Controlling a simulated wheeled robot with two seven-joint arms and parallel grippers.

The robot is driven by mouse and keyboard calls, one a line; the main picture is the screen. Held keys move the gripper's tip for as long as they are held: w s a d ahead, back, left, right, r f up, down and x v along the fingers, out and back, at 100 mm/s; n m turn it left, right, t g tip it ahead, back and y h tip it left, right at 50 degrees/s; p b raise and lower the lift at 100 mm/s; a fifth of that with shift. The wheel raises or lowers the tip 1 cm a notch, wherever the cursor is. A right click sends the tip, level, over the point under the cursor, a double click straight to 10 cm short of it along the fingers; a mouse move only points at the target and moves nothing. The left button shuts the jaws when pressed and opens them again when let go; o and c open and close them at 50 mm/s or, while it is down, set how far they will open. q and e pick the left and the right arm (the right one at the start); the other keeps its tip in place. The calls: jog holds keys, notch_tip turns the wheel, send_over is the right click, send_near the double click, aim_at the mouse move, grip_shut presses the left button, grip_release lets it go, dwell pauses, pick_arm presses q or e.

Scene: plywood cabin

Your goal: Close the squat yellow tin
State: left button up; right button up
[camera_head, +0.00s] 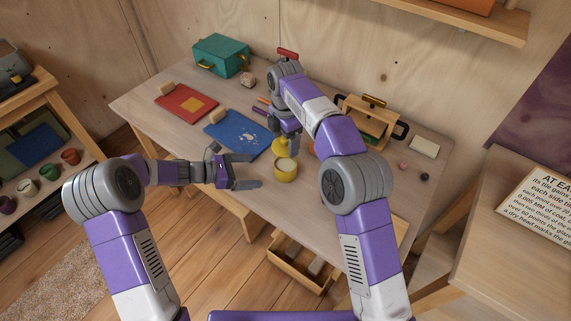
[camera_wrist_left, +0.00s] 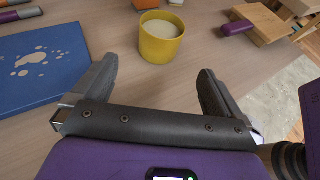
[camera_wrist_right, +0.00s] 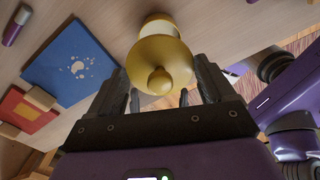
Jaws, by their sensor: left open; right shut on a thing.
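The squat yellow tin (camera_head: 285,173) stands upright on the table with its top open and pale contents showing; it also shows in the left wrist view (camera_wrist_left: 160,45). My left gripper (camera_head: 254,171) is open and empty, with its fingers pointing at the tin from the left; the tin lies just beyond the fingertips. My right gripper (camera_head: 290,145) points down above and slightly behind the tin, shut on the yellow lid (camera_wrist_right: 160,65). The lid's round knob faces the right wrist camera. The tin shows partly behind the lid in that view.
A blue board (camera_head: 238,132) and a red board (camera_head: 187,104) lie left of the tin. A teal box (camera_head: 221,55) stands at the back left. A wooden box (camera_head: 370,122) is at the right. Crayon-like sticks (camera_head: 262,106) lie near my right arm. An open drawer (camera_head: 300,267) juts out below.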

aim_at(283, 170)
jog(key=shift+s, duration=0.1)
pick_arm(q)
jog(key=x, duration=1.2)
jog(key=c, duration=1.4)
pick_arm(e)
jog(key=shift+f, duration=2.5)
